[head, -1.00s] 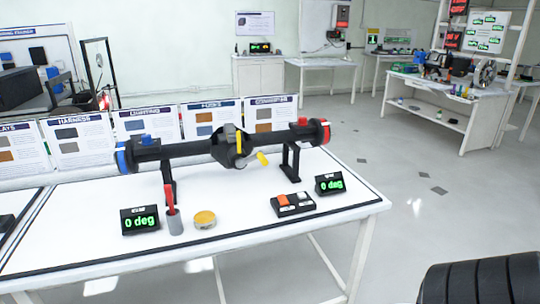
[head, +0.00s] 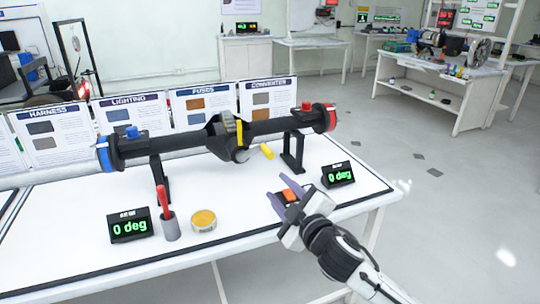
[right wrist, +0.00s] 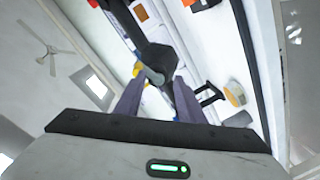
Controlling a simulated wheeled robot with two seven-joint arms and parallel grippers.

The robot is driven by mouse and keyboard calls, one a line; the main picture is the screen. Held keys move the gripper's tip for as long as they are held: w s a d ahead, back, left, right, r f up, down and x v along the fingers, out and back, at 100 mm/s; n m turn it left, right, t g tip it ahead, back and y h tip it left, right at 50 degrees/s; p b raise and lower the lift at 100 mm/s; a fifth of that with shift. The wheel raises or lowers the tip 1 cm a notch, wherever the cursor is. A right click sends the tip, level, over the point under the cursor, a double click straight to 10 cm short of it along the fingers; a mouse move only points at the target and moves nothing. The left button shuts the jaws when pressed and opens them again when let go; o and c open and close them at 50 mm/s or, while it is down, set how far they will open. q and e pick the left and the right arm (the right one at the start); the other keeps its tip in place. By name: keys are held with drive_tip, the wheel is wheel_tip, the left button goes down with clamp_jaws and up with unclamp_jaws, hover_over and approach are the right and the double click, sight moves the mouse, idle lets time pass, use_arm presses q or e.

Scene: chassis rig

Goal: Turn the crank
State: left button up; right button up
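A dark axle assembly (head: 190,142) lies across two black stands on the white table. The crank is at its middle housing (head: 222,138), and its yellow handle (head: 267,151) sticks out to the right front. My right gripper (head: 280,189) is open and empty, in front of and below the handle, apart from it. In the right wrist view its two fingers (right wrist: 157,98) are spread, with the dark housing (right wrist: 158,58) beyond them. A small yellow piece, seemingly the handle (right wrist: 137,68), shows by the left finger. My left gripper is not in view.
Two displays read 0 deg, one at left (head: 130,225) and one at right (head: 338,174). A grey cup with a red tool (head: 170,228) and a round yellow-topped tin (head: 203,220) stand in front. My gripper partly hides the button box (head: 290,195). Sign boards (head: 205,104) stand behind.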

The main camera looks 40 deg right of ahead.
approach(271, 157)
drive_tip(key=x, duration=0.2)
drive_tip(key=shift+t+h, duration=0.4)
drive_tip(key=x, duration=1)
drive_tip(key=shift+a+f, duration=0.15)
drive_tip(key=shift+f, duration=0.15)
drive_tip(key=shift+c, duration=0.5)
clamp_jaws()
